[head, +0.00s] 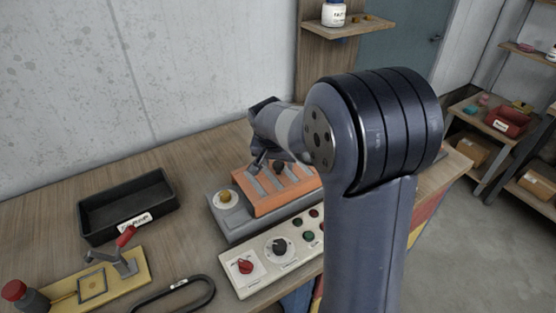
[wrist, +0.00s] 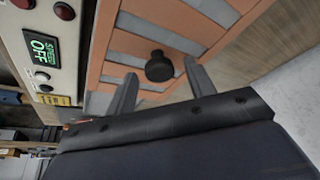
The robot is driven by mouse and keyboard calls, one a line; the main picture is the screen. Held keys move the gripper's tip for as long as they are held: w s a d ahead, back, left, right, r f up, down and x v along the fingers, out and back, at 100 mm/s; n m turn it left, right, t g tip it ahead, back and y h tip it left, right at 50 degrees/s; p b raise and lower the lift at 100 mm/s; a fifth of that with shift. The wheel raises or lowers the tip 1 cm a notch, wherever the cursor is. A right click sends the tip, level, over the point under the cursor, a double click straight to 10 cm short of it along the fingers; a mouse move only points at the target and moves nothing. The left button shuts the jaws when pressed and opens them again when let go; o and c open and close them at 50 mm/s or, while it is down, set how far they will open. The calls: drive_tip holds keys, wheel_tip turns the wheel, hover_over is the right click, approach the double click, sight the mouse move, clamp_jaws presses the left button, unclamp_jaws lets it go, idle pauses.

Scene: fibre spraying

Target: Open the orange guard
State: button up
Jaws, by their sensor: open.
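The orange guard (head: 262,202) lies on a grey machine (head: 228,222) in the middle of the bench, with grey slots across it. It fills much of the wrist view (wrist: 150,45) and looks shut over the machine. A round black knob (wrist: 159,66) stands up from the guard. My gripper (wrist: 160,82) is open, with one finger on each side of the knob and a visible gap to both. In the head view my gripper (head: 260,165) is above the guard, and my arm hides the guard's right end.
A control panel (head: 240,285) with a red knob, a black dial and several buttons runs in front of the machine. A black bin (head: 90,222) and a yellow plate (head: 130,283) with a red-handled clamp are at left. A shelf (head: 318,32) hangs behind.

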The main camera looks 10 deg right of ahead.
clamp_jaws()
idle(0.6)
